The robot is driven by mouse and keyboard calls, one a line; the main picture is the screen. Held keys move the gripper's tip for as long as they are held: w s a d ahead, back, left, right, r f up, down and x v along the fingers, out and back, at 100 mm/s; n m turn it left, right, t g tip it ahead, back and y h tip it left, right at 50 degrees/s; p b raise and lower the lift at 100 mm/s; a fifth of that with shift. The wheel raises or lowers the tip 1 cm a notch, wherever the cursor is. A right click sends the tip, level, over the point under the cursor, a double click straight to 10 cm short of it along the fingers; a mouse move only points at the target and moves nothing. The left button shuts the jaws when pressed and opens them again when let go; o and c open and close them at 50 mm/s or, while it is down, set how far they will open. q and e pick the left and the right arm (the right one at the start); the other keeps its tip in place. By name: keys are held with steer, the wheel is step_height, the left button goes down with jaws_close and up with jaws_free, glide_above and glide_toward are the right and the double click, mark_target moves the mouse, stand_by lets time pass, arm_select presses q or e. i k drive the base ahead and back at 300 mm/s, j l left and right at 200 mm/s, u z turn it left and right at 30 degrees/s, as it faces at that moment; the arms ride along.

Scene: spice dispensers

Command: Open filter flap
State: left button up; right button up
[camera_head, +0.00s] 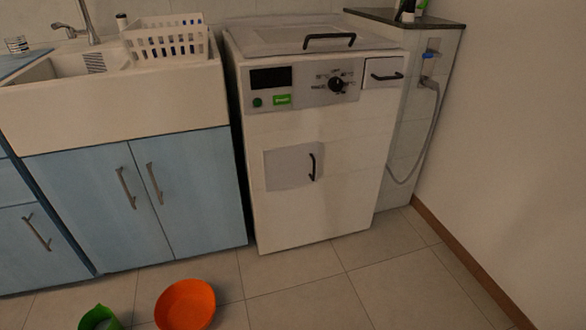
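A white top-loading washing machine (320,125) stands against the back wall in the head view. Its filter flap (288,169) is a light grey panel low on the front. The flap has a dark vertical handle (312,167) at its right side. The flap looks closed, roughly flush with the front. Neither of my grippers is in view.
Blue sink cabinets (135,200) stand left of the machine. An orange bowl (185,304) and a green container (99,318) are on the tiled floor at the bottom left. The floor (330,285) before the machine is clear. A wall (515,140) bounds the right.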

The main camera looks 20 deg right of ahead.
mark_target(293, 166)
steer(key=z, duration=1.15)
steer(key=i+z, duration=0.25)
steer(key=i+j+z, duration=0.25)
